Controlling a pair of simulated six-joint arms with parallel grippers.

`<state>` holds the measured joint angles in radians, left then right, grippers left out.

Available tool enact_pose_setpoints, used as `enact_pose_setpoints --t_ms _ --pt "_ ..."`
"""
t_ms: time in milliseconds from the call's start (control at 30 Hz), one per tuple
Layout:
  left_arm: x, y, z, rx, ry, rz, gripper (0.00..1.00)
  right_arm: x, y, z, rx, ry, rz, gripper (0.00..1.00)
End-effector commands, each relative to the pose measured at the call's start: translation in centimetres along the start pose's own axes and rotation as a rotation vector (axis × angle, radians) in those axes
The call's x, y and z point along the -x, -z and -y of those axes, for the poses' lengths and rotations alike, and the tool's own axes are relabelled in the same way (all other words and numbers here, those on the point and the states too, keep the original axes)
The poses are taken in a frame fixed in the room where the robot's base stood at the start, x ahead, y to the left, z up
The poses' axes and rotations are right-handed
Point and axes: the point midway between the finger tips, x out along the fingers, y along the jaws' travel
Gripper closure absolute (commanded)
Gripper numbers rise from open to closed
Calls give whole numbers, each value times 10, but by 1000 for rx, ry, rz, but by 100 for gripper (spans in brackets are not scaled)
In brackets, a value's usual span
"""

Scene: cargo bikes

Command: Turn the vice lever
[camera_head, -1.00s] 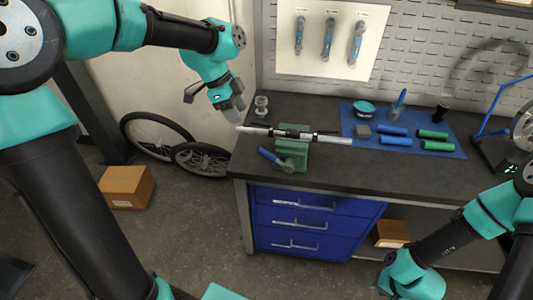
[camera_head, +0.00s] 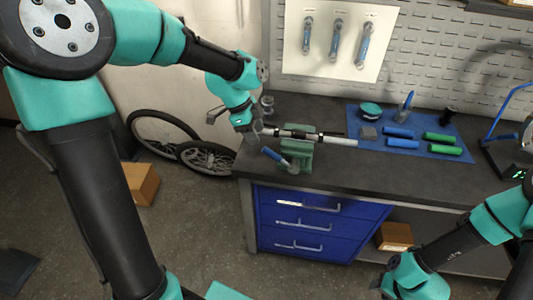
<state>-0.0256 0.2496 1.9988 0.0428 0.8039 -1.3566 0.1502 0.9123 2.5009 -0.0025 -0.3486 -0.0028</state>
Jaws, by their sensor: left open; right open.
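The green vice (camera_head: 299,154) stands at the front left of the dark workbench, with a silver and black bar (camera_head: 322,138) lying across its top. The vice lever (camera_head: 273,155), with a blue grip, points to the front left from the vice. My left gripper (camera_head: 249,132) is open, pointing down at the bar's left end, a little above and left of the lever. It hides that end of the bar; I cannot tell whether it touches it. My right gripper is out of view; only its arm shows at the lower right.
A blue mat (camera_head: 375,152) with blue and green grips lies right of the vice. A small metal part (camera_head: 267,104) stands behind my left gripper. Blue drawers (camera_head: 310,204) are under the bench. A wheel (camera_head: 207,159) leans left of it.

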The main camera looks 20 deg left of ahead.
Motion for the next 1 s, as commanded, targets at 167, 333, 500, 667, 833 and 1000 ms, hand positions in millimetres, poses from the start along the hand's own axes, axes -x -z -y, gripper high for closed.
enact_pose_setpoints --t_ms 167,333,500,667,833,1000 --pt "-32 0 -1 0 -6 1 52 0 0 0 0 0 0 57" --pt "-61 0 -1 0 -4 1 52 0 0 0 0 0 0 57" --pt "-83 0 -1 0 -3 1 52 0 0 0 0 0 0 57" --pt "-93 0 0 0 -1 0 52 0 0 0 0 0 0 57" --pt "-94 0 0 0 0 0 52 0 0 0 0 0 0 57" --pt "-94 0 0 0 0 0 56 0 0 0 0 0 0 57"
